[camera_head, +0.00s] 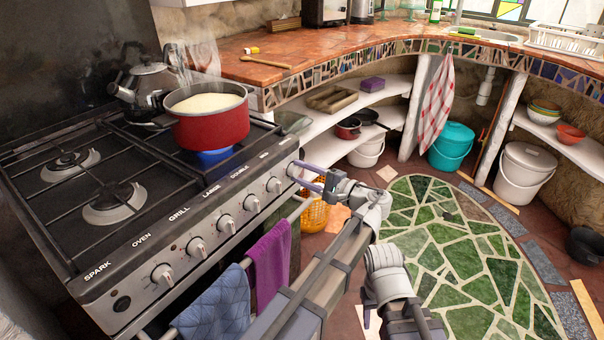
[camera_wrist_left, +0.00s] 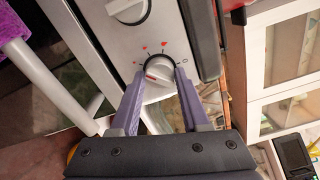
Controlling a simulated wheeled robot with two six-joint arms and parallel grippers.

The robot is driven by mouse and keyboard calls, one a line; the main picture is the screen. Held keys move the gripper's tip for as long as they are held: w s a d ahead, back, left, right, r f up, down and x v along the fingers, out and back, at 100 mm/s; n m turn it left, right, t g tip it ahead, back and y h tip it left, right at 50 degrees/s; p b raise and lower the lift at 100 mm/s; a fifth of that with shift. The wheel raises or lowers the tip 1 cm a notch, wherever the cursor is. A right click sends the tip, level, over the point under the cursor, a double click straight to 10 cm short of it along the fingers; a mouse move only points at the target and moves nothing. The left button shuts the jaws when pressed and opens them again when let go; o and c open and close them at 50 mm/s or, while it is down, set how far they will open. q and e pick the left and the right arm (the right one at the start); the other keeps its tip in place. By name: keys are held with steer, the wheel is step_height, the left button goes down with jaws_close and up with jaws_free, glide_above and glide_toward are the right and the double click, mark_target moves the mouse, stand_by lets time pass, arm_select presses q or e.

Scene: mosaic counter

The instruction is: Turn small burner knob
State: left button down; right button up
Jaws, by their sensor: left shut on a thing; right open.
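The stove (camera_head: 140,250) has a row of round silver knobs along its front panel. The small burner knob is the one at the right end of the row, and it shows in the left wrist view (camera_wrist_left: 158,82) with a red mark on its grip bar. My left gripper (camera_head: 303,175) is at this knob. In the left wrist view its two purple fingers (camera_wrist_left: 158,88) are shut on the knob, one on each side. Part of my right arm shows at the lower middle of the head view, but its fingers are not visible.
Purple (camera_head: 268,265) and blue (camera_head: 213,305) towels hang on the front rail below the knobs. An orange basket (camera_head: 314,214) is on the floor.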

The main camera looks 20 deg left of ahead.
arm_select(q)
steer(key=shift+n, duration=0.6)
steer(key=shift+c, duration=1.9)
jaws_free()
steer(key=shift+d, duration=0.1)
